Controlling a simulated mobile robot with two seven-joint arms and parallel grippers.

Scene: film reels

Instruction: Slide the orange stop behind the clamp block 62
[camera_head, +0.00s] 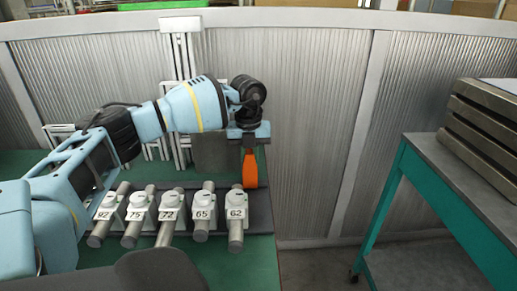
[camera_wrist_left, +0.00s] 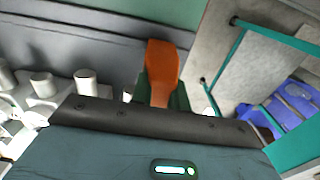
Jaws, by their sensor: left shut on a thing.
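The orange stop (camera_head: 250,168) hangs upright below my left gripper (camera_head: 249,143), which is shut on its top. Its lower end is just behind and slightly right of the clamp block 62 (camera_head: 237,206), close to the dark rail; I cannot tell whether it touches. Block 62 is the rightmost of a row of pale numbered blocks, with a grey rod through it. In the left wrist view the orange stop (camera_wrist_left: 163,68) sticks out between the dark fingers (camera_wrist_left: 160,98). My right gripper is not in view.
Blocks 65 (camera_head: 203,207), 77 (camera_head: 170,207), 75 (camera_head: 138,207) and 92 (camera_head: 107,207) stand left of block 62 on the dark rail (camera_head: 262,212). The green bench (camera_head: 262,258) ends just right of the rail. A teal-framed cart (camera_head: 440,190) stands apart at right.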

